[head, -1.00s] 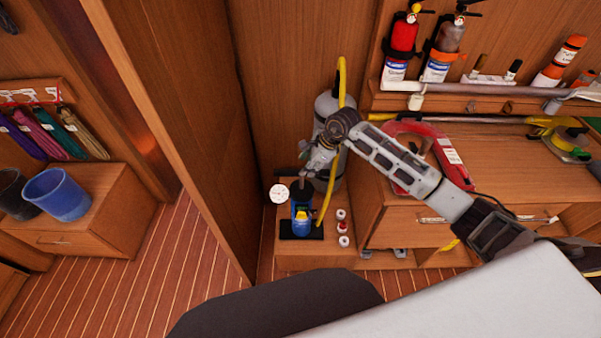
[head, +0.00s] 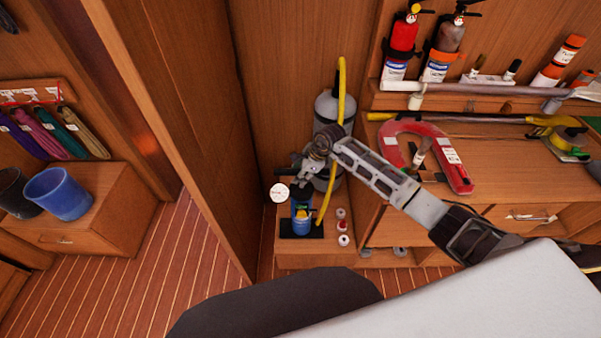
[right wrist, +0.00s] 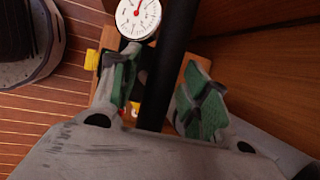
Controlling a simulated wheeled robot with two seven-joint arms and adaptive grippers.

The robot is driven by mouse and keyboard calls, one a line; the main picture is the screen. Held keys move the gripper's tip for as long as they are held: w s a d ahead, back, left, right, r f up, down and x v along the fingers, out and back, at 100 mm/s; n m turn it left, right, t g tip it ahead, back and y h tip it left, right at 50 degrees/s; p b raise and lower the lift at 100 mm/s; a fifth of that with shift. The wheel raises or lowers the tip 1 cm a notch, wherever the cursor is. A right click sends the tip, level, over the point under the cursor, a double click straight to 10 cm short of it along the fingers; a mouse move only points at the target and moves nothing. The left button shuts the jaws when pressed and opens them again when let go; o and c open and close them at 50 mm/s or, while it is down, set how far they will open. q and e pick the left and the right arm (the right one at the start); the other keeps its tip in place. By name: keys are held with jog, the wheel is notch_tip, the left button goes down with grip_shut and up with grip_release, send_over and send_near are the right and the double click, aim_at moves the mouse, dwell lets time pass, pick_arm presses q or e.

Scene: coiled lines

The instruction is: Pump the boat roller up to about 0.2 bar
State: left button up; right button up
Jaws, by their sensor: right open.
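The grey upright cylinder (head: 328,103), which looks like the boat roller, stands against the back wall, partly hidden by my right arm. A yellow hose (head: 342,85) runs from its top down toward the blue pump (head: 301,222). The pump stands upright on a black base on a low wooden ledge. A round white gauge (head: 279,193) sits beside it; in the right wrist view the gauge (right wrist: 138,17) shows a red needle, its numbers too small to read. My right gripper (right wrist: 160,95) is open, with a black bar (right wrist: 178,50) between its green-padded fingers. The left gripper is out of view.
Several small red-and-white caps (head: 342,226) sit right of the pump. A wooden partition (head: 185,120) rises close on the left. A red horseshoe-shaped float (head: 455,165) lies on the counter to the right, behind my arm.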

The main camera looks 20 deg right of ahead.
jog(key=shift+c, duration=0.2)
grip_shut()
